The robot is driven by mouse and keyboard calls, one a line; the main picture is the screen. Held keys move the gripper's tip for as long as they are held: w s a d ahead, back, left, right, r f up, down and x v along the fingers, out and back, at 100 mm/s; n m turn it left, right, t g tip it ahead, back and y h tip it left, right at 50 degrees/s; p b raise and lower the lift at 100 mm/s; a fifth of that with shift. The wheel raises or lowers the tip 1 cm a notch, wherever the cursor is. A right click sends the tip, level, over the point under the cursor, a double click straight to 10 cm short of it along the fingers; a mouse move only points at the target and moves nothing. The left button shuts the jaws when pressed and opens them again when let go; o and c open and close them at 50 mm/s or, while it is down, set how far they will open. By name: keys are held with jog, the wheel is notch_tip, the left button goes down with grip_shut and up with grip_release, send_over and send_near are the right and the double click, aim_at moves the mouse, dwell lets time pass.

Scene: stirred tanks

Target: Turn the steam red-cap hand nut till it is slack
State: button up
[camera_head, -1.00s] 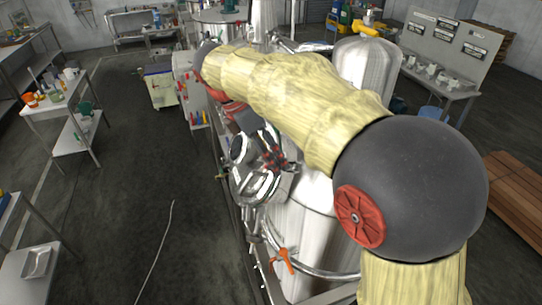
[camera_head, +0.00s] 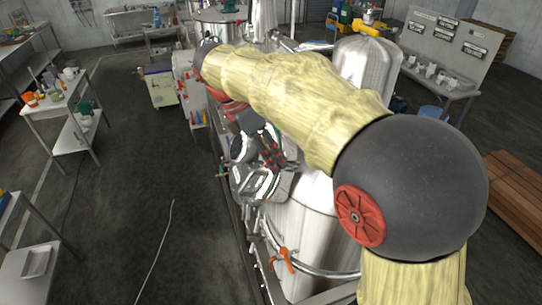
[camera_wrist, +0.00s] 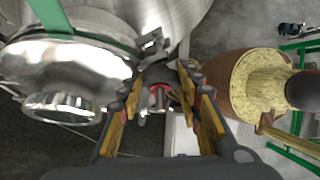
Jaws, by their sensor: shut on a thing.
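The red-cap hand nut (camera_wrist: 160,89) shows in the wrist view as a small red part between my fingertips, close to the rim of a shiny steel vessel. My gripper (camera_wrist: 161,84) has one yellow-and-black finger on each side of it and is shut on it. The fingers hide part of the nut, so its thread and seating cannot be seen. In the head view my gripper (camera_head: 279,160) is beside the shiny round fittings of the tank (camera_head: 302,225), below my arm. The nut cannot be made out there.
An orange-handled valve (camera_head: 284,259) sits low on the tank. A domed steel vessel (camera_head: 367,70) stands behind my arm. In the wrist view a round polished fitting (camera_wrist: 62,85) is left of the fingers. The floor left of the tanks is open.

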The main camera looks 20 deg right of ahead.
jog(key=shift+p, duration=0.3)
jog(key=p, duration=0.1)
jog(key=n+p, duration=0.1)
jog(key=p, duration=0.1)
jog(key=shift+w+r+g, duration=0.1)
jog(key=shift+r+g, duration=0.15)
jog(key=shift+g, duration=0.15)
jog(key=shift+w+f+n+g+h+p, duration=0.1)
jog(key=shift+f+n+g+h+p, duration=0.4)
jog(key=shift+p, duration=0.75)
jog(key=shift+r, duration=0.2)
jog(key=o, duration=1.2)
jog(key=shift+c, duration=0.2)
jog(key=v, duration=1.2)
jog(key=shift+d, duration=0.2)
jog(key=shift+r, duration=0.1)
